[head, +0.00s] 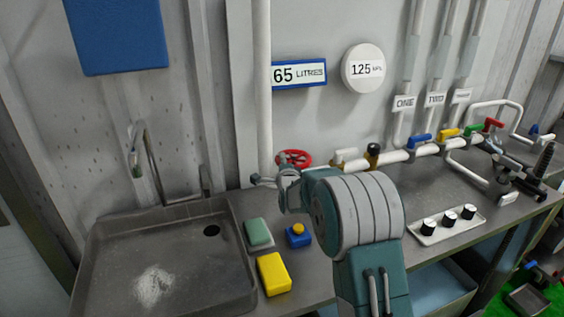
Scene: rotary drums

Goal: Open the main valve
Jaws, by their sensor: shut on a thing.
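A red round valve wheel (293,157) sits at the wall end of the pipework, just right of the white vertical pipe. My arm reaches up from the bottom of the head view toward it. My gripper (288,176) is at the wheel's lower side, mostly hidden behind my own wrist. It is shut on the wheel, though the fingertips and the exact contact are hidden. The wheel's lower part is also covered.
A metal sink (170,213) with a tap is at left. Wall signs read "65 LITRES" and "125".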

